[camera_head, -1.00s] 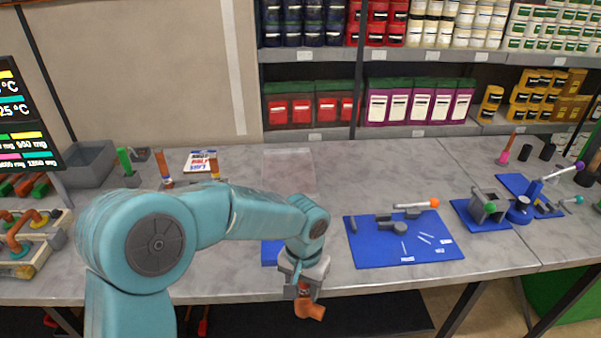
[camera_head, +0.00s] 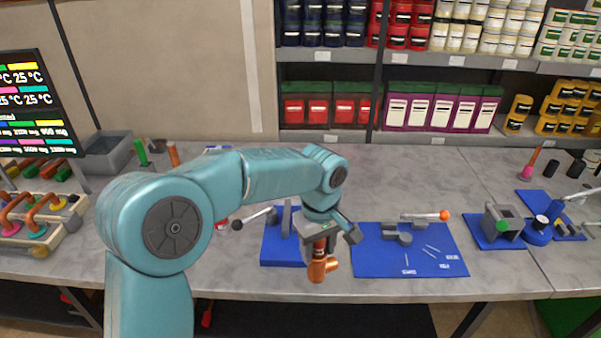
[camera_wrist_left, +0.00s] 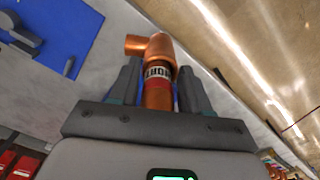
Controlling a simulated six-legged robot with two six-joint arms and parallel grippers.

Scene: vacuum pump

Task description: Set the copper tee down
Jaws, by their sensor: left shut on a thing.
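The copper tee (camera_head: 318,270) is in my left gripper (camera_head: 318,240), whose arm reaches in from the left. In the head view the tee hangs below the jaws, over the front part of the grey bench and between two blue mats. In the left wrist view the copper tee (camera_wrist_left: 158,50) stands up between the two fingers, with a side branch to the left. The left gripper (camera_wrist_left: 157,85) is shut on this stem. Whether the tee touches the bench is hard to tell. My right gripper is not in view.
A blue mat (camera_head: 440,268) with grey parts lies to the right of the tee. Another blue mat (camera_head: 275,252) with a lever tool lies to the left, partly behind my arm. The grey bench (camera_head: 240,282) is bare along its front edge.

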